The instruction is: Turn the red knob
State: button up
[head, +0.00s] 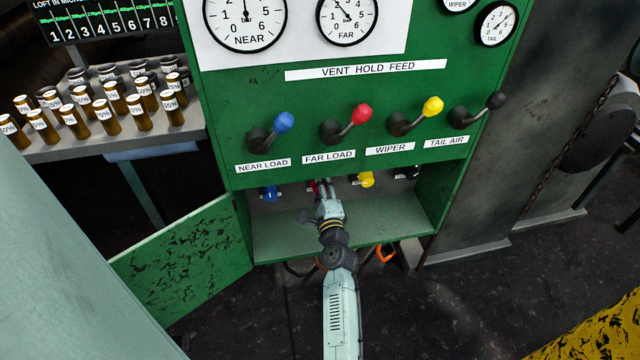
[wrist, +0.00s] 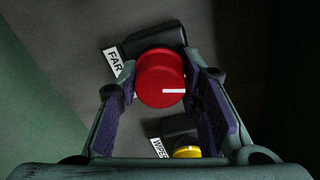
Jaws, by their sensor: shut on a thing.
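The red knob (wrist: 161,78) is round with a white pointer line that points right in the wrist view. It sits on a dark block beside a label reading FAR. My gripper (wrist: 163,88) is shut on the red knob, with one finger pad on each side of it. In the head view my gripper (head: 323,190) reaches into the open lower compartment of the green cabinet (head: 218,100). There the red knob (head: 312,186) is mostly hidden behind my gripper.
A blue knob (head: 269,193) is left of my gripper, and a yellow knob (head: 366,180) is right. The yellow knob also shows in the wrist view (wrist: 187,152). Levers with blue, red, yellow and black tips stand above. The green door (head: 185,260) hangs open at left.

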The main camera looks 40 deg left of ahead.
jog(key=shift+r+m, duration=0.1)
jog(key=shift+m, duration=0.5)
jog(key=o, duration=1.2)
jog(key=shift+c, duration=0.2)
jog(key=v, duration=1.2)
